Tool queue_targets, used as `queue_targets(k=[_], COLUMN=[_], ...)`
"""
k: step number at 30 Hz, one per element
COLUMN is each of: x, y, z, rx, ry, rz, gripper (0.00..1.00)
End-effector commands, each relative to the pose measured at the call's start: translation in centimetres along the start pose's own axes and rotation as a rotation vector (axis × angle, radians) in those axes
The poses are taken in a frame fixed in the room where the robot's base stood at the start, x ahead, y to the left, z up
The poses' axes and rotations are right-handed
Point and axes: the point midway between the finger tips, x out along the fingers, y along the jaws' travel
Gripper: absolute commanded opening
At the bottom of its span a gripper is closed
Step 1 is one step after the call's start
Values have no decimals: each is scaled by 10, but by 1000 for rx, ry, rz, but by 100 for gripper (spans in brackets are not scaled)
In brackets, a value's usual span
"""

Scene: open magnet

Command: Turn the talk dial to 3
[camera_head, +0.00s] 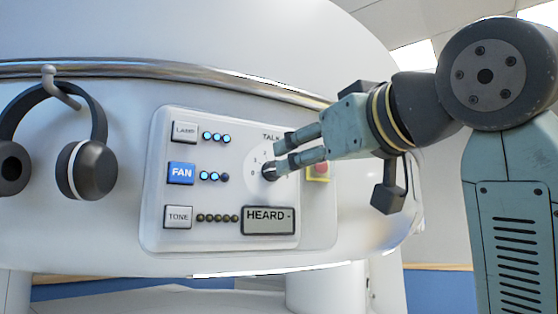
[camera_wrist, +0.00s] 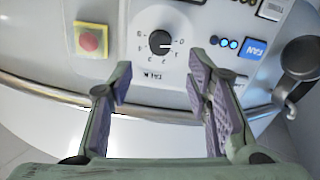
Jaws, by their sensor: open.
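The talk dial is a dark round knob on a pale round plate in the control panel, with numbers around it. In the head view the dial (camera_head: 269,172) is partly covered by my gripper (camera_head: 281,154). In the wrist view the dial (camera_wrist: 160,42) shows whole and upside down, with TALK printed below it. Its white pointer line appears to face the 0 mark at the picture's right. My gripper (camera_wrist: 162,86) is open and empty. In the wrist view its two fingers are spread either side of the dial's line, with the dial beyond the tips; contact is not seen.
A red button on a yellow base (camera_head: 319,171) sits right of the dial. LAMP (camera_head: 184,132), FAN (camera_head: 181,173) and TONE (camera_head: 178,216) buttons with lights are left. The HEARD display (camera_head: 268,220) is below. Headphones (camera_head: 88,165) hang at left. A metal rail (camera_head: 170,69) runs above the panel.

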Motion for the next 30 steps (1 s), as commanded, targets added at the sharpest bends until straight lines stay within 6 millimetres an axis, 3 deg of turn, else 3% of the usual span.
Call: queue_targets(k=[6, 12, 24, 30], x=[44, 70, 78, 78], y=[1, 1, 0, 0], z=[-3, -2, 0, 0], rx=[1, 0, 0, 0], ry=[-2, 1, 2, 2], rz=[-1, 0, 0, 0], gripper=[45, 45, 45, 32])
